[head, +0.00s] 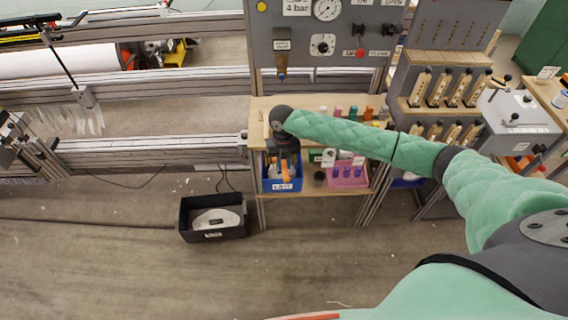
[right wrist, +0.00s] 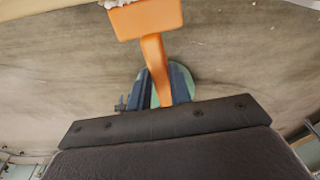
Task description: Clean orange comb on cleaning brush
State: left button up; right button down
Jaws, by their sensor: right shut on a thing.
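My right gripper (head: 284,160) reaches the front of the wooden bench and points down over a blue bin. It is shut on the orange comb (head: 286,176), whose lower part shows just below the fingers. In the right wrist view, the fingers (right wrist: 166,88) grip the comb's handle, and its wide orange head (right wrist: 147,18) extends to the top edge. A bit of white fluff (right wrist: 112,3) shows at that head's upper edge, where the picture cuts it off. I cannot make out the cleaning brush in either view. My left gripper is not in view.
The blue bin (head: 283,186) and a pink bin (head: 347,181) with bottles stand on the lower shelf of the bench (head: 258,112). A black bin (head: 213,234) with a white thing in it sits on the floor. Metal rails (head: 150,154) run at left. The front floor is clear.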

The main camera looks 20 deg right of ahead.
jog(key=shift+w, duration=0.25)
jog(key=shift+w+d, duration=0.1)
dwell(0.8)
jog(key=shift+s+f+b, duration=0.55)
jog(key=shift+f+b, duration=1.4)
jog(key=shift+f, duration=3.2)
jog(key=shift+w+r+p, duration=0.2)
jog(key=shift+r+p, duration=1.1)
jog(key=shift+r, duration=0.45)
jog(key=shift+w+r+p, duration=0.25)
jog(key=shift+r+p, duration=1)
jog(key=shift+r, duration=0.5)
jog(key=shift+w+r+p, duration=0.2)
jog(key=shift+r+p, duration=1.1)
jog(key=shift+r, duration=0.45)
